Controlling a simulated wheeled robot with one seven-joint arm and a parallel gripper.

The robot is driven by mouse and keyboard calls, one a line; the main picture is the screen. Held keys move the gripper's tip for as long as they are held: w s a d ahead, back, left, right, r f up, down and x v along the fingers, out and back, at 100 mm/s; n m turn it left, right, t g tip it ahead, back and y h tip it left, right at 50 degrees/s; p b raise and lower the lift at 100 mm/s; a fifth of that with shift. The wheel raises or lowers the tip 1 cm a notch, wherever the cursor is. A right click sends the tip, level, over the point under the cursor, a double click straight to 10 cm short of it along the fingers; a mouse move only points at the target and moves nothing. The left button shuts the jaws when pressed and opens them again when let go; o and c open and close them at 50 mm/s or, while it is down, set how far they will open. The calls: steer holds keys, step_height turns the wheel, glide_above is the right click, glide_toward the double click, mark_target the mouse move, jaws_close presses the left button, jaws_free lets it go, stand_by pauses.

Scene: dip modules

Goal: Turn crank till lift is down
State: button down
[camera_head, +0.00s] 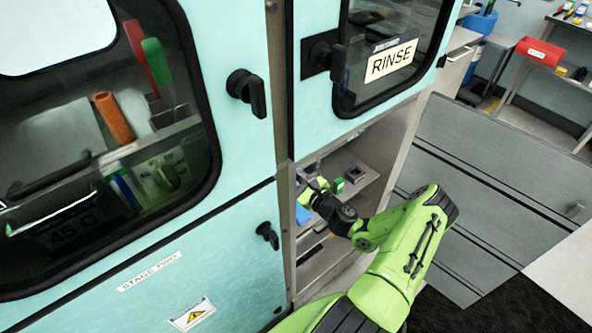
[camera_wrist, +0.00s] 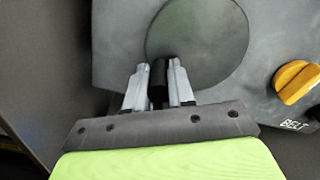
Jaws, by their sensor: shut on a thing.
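In the wrist view my gripper (camera_wrist: 158,84) has its two grey fingers closed around a short black handle (camera_wrist: 158,78). The handle stands at the lower left part of a round dark grey disc (camera_wrist: 200,42), which looks like the crank. The disc sits on a grey panel (camera_wrist: 125,30). In the head view my green arm reaches into the open lower bay under the RINSE window, and my gripper (camera_head: 308,188) is small there. The crank cannot be made out in that view. The lift cannot be clearly picked out in either view.
A yellow knob (camera_wrist: 296,82) marked BELT is right of the disc. In the head view, teal doors with black handles (camera_head: 247,92) stand left of the bay. A grey bench with a red box (camera_head: 540,51) is at upper right.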

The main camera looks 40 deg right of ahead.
steer(key=shift+a+r+m+p, duration=0.3)
steer(key=shift+m+p, duration=0.15)
steer(key=shift+m, duration=0.45)
steer(key=c, duration=1)
jaws_free()
steer(key=shift+o, duration=0.2)
steer(key=s, duration=1.5)
steer(key=shift+s+d+p, duration=0.25)
steer(key=shift+s+p, duration=0.1)
steer(key=shift+s, duration=0.05)
